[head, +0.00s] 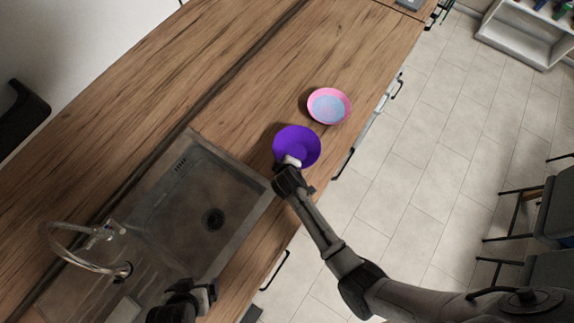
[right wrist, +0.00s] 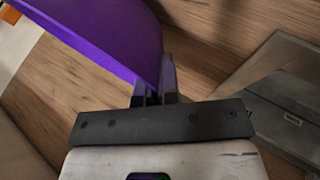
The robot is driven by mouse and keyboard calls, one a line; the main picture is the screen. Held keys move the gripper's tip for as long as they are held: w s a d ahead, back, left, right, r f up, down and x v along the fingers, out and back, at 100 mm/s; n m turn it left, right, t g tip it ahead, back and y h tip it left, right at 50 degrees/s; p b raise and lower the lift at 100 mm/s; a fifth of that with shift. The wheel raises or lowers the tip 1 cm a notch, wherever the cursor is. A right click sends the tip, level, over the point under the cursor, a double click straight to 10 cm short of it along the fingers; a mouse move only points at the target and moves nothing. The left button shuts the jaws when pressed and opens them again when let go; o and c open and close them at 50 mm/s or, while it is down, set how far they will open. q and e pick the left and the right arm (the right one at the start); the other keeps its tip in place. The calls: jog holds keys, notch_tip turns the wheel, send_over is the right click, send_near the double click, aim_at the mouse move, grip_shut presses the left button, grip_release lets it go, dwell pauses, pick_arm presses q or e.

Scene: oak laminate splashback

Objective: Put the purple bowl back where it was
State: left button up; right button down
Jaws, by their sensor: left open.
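The purple bowl (head: 298,143) is at the counter's front edge, right of the sink in the head view. My right gripper (head: 291,163) is at its near rim. In the right wrist view the fingers (right wrist: 154,92) are closed on the wall of the purple bowl (right wrist: 105,35). I cannot tell whether the bowl touches the counter. My left gripper (head: 207,294) is open and empty at the near end of the sink, apart from the bowl. Part of the bowl's near rim is hidden by the right gripper.
A pink bowl with a pale blue inside (head: 313,112) stands just beyond the purple bowl. The sink (head: 190,225) with a curved tap (head: 75,265) lies left of it. The wooden counter (head: 225,95) is clear behind the sink. Chairs (head: 540,205) stand on the floor at right.

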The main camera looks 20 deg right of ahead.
jog(key=shift+f, duration=1.15)
jog(key=c, duration=1.4)
grip_release()
jog(key=shift+f, duration=0.1)
jog(key=shift+o, duration=0.2)
jog(key=shift+s+r, duration=0.15)
jog(key=shift+r, duration=0.1)
jog(key=v, duration=1.1)
jog(key=shift+s+r+p, duration=0.2)
jog(key=shift+r+p, duration=0.05)
jog(key=shift+p, duration=0.15)
